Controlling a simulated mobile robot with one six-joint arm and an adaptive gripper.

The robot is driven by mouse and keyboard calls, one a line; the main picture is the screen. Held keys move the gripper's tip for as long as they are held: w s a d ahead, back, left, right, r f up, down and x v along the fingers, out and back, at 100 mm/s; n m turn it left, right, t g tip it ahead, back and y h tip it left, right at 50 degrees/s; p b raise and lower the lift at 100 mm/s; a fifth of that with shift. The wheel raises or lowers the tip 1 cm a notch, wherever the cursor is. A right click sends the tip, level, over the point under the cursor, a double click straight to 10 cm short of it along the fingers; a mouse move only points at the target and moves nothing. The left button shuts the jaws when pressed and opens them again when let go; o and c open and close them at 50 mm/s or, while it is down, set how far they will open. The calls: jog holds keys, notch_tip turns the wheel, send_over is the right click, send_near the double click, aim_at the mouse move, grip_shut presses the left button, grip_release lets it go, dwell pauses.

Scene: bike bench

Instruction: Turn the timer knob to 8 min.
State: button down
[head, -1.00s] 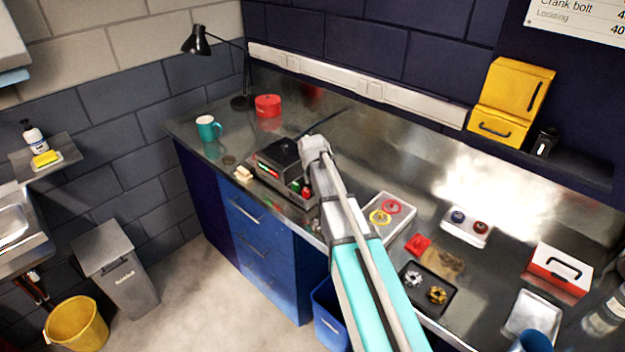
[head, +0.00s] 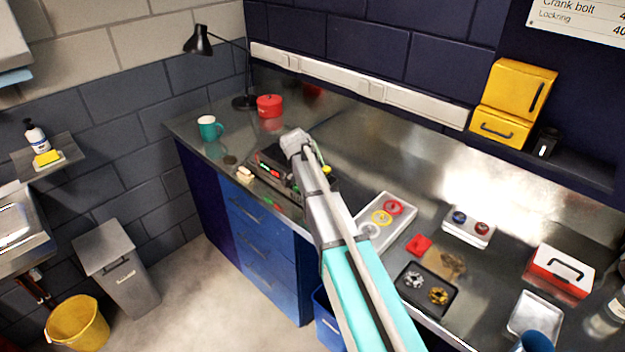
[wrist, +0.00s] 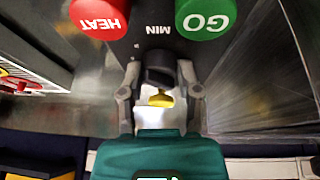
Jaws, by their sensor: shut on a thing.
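The timer knob (wrist: 159,66) is a dark round knob beneath the MIN lettering in the wrist view. My gripper (wrist: 159,80) has a finger on each side of it and is shut on it. A small yellow round piece (wrist: 160,100) shows between the fingers; I cannot tell what it belongs to. The knob's pointer and most scale marks are hidden or too small to read.
A red HEAT button (wrist: 100,14) and a green GO button (wrist: 205,16) flank the knob closely. A parts tray (head: 372,228) lies right of the device. The bench behind the device is mostly clear.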

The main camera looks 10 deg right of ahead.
jog(key=shift+s+m, duration=0.1)
jog(key=shift+m, duration=0.5)
jog(key=shift+c, duration=1.5)
grip_release()
